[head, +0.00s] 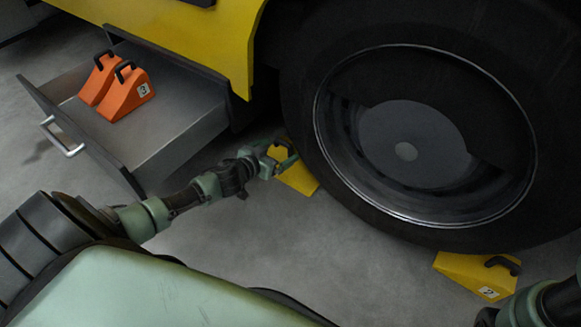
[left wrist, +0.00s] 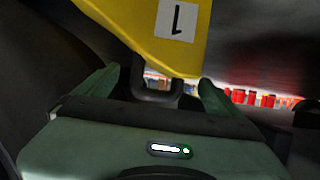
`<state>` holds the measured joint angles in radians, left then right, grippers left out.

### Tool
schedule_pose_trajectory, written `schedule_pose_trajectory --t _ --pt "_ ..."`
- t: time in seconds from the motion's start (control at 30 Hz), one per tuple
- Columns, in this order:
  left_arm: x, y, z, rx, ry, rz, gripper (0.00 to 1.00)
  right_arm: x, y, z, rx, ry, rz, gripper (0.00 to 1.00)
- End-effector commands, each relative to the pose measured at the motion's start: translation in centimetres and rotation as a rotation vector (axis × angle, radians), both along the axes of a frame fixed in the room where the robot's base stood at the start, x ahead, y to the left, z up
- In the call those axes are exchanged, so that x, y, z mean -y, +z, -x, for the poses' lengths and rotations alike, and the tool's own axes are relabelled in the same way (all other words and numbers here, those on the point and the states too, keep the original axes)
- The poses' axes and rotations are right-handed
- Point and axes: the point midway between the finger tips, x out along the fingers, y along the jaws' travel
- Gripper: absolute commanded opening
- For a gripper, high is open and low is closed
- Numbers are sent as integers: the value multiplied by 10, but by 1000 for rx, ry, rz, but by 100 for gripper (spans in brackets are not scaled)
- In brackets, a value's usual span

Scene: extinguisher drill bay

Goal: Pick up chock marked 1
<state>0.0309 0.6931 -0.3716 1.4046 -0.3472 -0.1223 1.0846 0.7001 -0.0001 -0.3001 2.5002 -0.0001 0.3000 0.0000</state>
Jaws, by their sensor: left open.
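The chock marked 1 is a yellow wedge (head: 300,180) on the floor at the left side of the big wheel. In the left wrist view its yellow body (left wrist: 150,30) shows a white label with an upside-down 1. Its dark handle (left wrist: 156,94) hangs between the two green fingers of my left gripper (left wrist: 154,92). In the head view my left gripper (head: 283,156) is at the top of this chock and hides part of it. The fingers are open, with a gap on both sides of the handle.
The large black wheel (head: 300,95) stands close to the chock. Another yellow chock (head: 465,272) with a dark handle sits at the wheel's right. Two orange chocks (head: 125,98) lie in an open grey drawer (head: 180,128) at left.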

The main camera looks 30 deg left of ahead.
Motion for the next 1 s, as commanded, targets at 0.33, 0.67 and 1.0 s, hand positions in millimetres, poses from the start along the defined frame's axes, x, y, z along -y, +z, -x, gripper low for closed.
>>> schedule_pose_trajectory --t 0.33,0.67,1.0 --pt "1 -11 -27 0 0 0 97 0 -20 0 0 0 0 36" --pt "2 -11 -26 0 0 0 41 0 -20 0 1 0 1 36" --pt "2 -8 -27 5 -1 2 0 0 -20 0 1 0 1 36"
